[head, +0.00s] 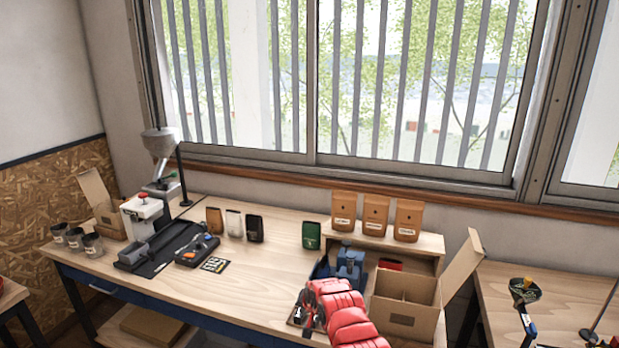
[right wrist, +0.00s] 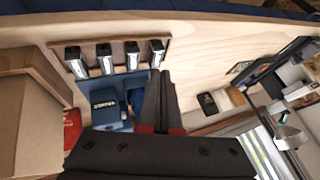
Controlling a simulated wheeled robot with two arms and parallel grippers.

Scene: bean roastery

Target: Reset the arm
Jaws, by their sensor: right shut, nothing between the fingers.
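My right arm, with its red cover, reaches in from the bottom of the head view. Its gripper (head: 308,312) is over the front right part of the wooden workbench (head: 270,285). In the right wrist view the dark fingers of the right gripper (right wrist: 160,80) are together with nothing between them. They are beside a wooden rack (right wrist: 112,46) of several dark labelled items and a blue device (right wrist: 103,108). The arm partly hides the rack in the head view. My left gripper is not in view.
An open cardboard box (head: 405,312) stands right of the arm. Behind it a wooden shelf (head: 425,240) carries orange bags (head: 375,215). A green bag (head: 311,235) stands left of it. A grinder (head: 160,165) and black mat (head: 165,250) are at left. The bench middle is clear.

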